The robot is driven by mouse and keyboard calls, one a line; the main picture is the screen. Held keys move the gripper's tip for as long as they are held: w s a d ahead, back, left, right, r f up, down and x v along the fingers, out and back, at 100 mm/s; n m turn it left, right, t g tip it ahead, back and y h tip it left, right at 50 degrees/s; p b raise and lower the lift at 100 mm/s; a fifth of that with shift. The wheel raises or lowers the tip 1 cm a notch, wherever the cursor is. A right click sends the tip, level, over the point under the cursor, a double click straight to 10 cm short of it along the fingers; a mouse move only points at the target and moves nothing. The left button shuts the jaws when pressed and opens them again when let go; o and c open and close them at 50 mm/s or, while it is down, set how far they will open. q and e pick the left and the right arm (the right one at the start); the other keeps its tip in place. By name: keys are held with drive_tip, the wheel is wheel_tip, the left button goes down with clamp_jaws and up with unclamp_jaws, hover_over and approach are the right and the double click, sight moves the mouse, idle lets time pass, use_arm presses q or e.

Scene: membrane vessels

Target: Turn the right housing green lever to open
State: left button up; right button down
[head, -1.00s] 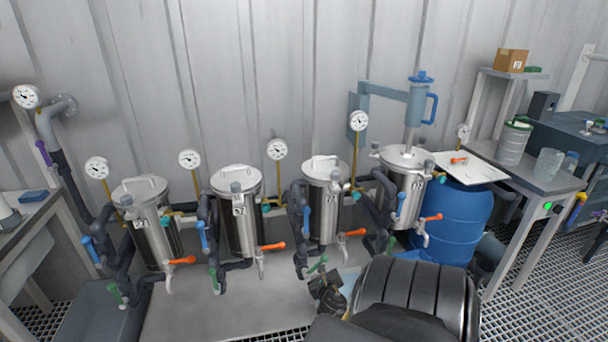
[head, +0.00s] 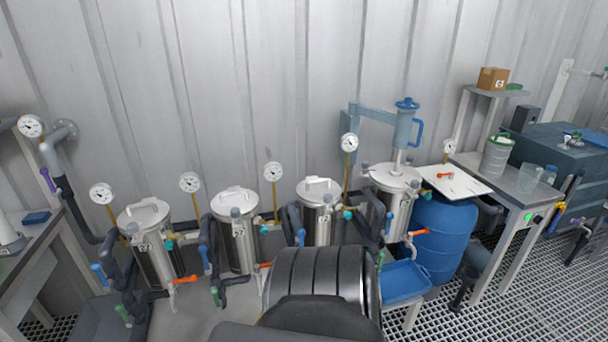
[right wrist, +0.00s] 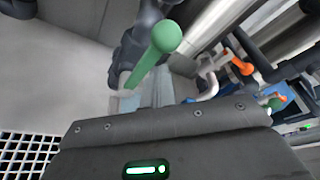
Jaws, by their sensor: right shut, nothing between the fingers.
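The right housing (head: 390,205) is a steel vessel with a lid, at the right end of a row of similar vessels. Its green lever (head: 381,259) shows only as a small piece beside my black right arm in the head view. In the right wrist view a green lever (right wrist: 157,52) stands close in front of my right gripper (right wrist: 148,92), slanting up to a rounded end. I cannot tell for certain which housing it belongs to. The gripper is shut and empty, partly behind that lever; whether they touch is unclear. My left gripper is out of view.
A blue tray (head: 405,283) and a blue barrel (head: 442,240) stand right of the arm. Dark pipes and an orange lever (right wrist: 238,65) crowd the right of the wrist view. The grey platform (right wrist: 60,75) at left is clear.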

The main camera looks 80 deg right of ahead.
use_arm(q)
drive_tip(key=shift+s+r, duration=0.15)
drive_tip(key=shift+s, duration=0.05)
use_arm(e)
drive_tip(key=shift+w+a, duration=0.15)
drive_tip(key=shift+w, duration=0.2)
